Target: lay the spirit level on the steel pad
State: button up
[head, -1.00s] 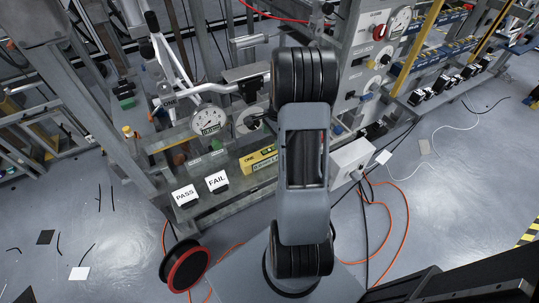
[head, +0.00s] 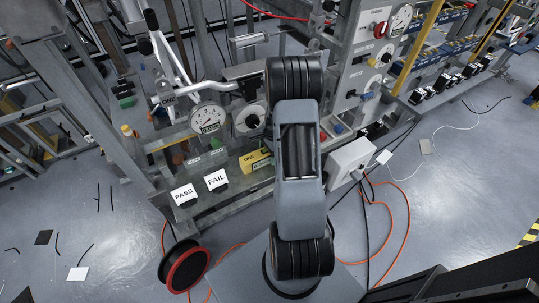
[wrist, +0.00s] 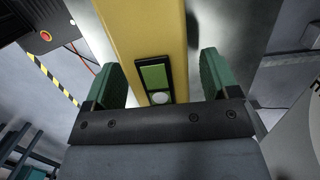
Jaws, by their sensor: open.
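The spirit level is a yellow bar with a green vial window; in the head view its left end (head: 254,161) shows on the steel bench, the rest hidden behind my arm. In the wrist view the spirit level (wrist: 145,30) runs up the picture between the two green fingers of my gripper (wrist: 157,75). My gripper is open, with one finger on each side of the bar; I cannot tell whether either touches it. In the head view my arm hides the gripper. I cannot make out the steel pad for certain.
PASS (head: 183,194) and FAIL (head: 216,180) cards stand at the bench's front edge. A dial gauge (head: 208,118) stands behind. A grey box (head: 350,160) with cables is to the right. A red-rimmed reel (head: 185,268) and orange cable lie in front.

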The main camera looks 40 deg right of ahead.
jog(key=c, duration=1.2)
jog(key=shift+r, duration=0.15)
